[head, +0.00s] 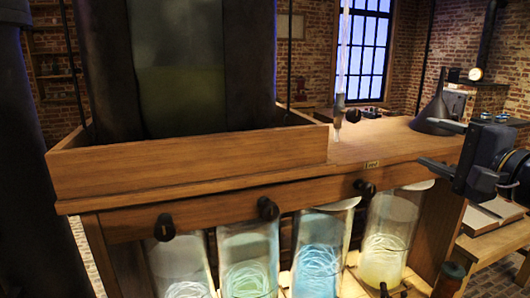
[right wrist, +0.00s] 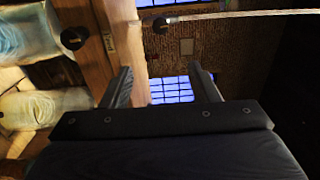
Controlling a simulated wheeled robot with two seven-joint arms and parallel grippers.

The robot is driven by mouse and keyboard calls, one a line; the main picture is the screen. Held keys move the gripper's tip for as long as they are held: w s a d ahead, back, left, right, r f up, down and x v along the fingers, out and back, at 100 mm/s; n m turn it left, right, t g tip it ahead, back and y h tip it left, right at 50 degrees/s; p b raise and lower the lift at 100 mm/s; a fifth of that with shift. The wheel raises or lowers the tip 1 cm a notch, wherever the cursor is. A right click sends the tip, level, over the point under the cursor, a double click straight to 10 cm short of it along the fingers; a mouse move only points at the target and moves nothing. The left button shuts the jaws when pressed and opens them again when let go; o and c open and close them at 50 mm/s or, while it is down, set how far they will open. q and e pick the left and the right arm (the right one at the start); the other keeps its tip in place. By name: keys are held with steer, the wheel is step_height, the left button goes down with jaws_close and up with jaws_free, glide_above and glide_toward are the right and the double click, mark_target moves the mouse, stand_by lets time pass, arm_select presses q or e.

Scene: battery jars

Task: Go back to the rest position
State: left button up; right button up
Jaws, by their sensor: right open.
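My right gripper (head: 426,141) is at the right side of the head view, in front of the wooden bench and beside its right end. Its two dark fingers are apart with nothing between them. The right wrist view shows the same open, empty fingers (right wrist: 160,70), with a lit window beyond. My left gripper is not in the head view.
A wooden bench (head: 240,186) holds a large dark tank (head: 180,75). Below stand glass jars with pale, green (head: 250,265), blue (head: 318,255) and yellow (head: 385,250) contents. Black knobs (head: 267,208) stick out in front. A dark cone (head: 437,112) stands behind my right gripper.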

steer(key=s+a+f+n+g, duration=0.3)
steer(key=s+f, duration=0.4)
steer(key=f, duration=0.4)
steer(key=s+a+f+n+g+h, duration=0.1)
steer(key=s+a+f+n+g, duration=0.2)
steer(key=s+f, duration=0.5)
steer(key=s+a+f+n+g+h, duration=0.1)
steer(key=s+f+n+g, duration=0.4)
steer(key=f, duration=1.1)
steer(key=shift+s+a+f+n, duration=0.25)
steer(key=shift+s+a+n, duration=0.6)
steer(key=shift+s, duration=0.4)
